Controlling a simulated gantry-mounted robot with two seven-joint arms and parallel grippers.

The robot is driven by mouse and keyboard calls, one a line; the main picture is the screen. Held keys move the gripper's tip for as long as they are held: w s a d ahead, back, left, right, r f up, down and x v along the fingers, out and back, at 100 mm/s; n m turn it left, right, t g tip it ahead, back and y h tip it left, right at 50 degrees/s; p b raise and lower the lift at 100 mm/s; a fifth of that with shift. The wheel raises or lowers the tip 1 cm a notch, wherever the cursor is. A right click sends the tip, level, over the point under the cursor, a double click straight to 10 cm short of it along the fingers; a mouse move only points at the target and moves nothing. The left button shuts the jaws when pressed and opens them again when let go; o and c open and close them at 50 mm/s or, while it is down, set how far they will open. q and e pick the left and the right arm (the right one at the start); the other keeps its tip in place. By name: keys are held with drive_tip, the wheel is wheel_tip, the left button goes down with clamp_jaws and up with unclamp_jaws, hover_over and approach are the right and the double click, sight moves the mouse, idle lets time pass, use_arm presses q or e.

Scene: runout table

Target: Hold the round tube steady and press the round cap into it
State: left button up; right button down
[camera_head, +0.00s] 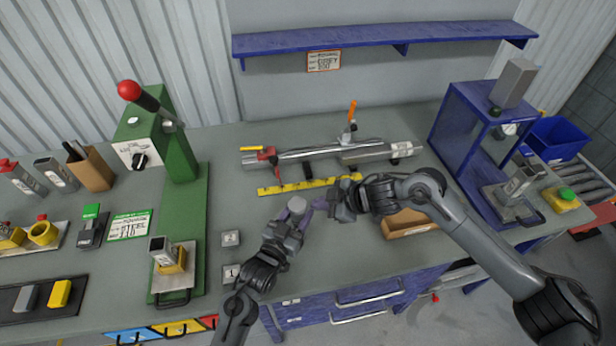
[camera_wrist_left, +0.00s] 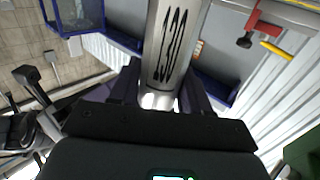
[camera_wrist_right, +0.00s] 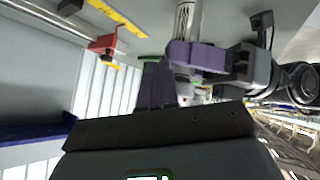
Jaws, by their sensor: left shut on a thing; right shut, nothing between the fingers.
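The round tube (camera_wrist_left: 170,50) is a shiny metal cylinder with black lettering, large in the left wrist view. My left gripper (camera_head: 297,206) is shut around it above the front of the table. The tube also shows beyond the purple left fingers in the right wrist view (camera_wrist_right: 186,18). My right gripper (camera_head: 322,204) is shut and empty, just right of the left gripper in the head view. Its closed purple fingertips (camera_wrist_right: 157,68) are close beside the left fingers. I cannot make out the round cap at the tube; the grippers may hide it.
A long metal bar in a clamp fixture (camera_head: 310,152) lies behind the grippers, with a yellow ruler (camera_head: 300,187) before it. A green press (camera_head: 180,200) stands left, a blue frame (camera_head: 462,130) right. An open cardboard box (camera_head: 408,226) is below the right arm.

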drive_tip(key=w+n+g+h, duration=0.1)
drive_tip(key=w+n+h, duration=0.2)
drive_tip(key=w, duration=0.1)
drive_tip(key=n+g+h, duration=0.2)
drive_tip(key=g, duration=0.3)
approach(298, 204)
drive_tip(key=shift+x, duration=3.3)
drive_tip(key=shift+a+f, duration=0.15)
drive_tip(key=shift+f, duration=0.4)
drive_tip(key=shift+r, duration=0.15)
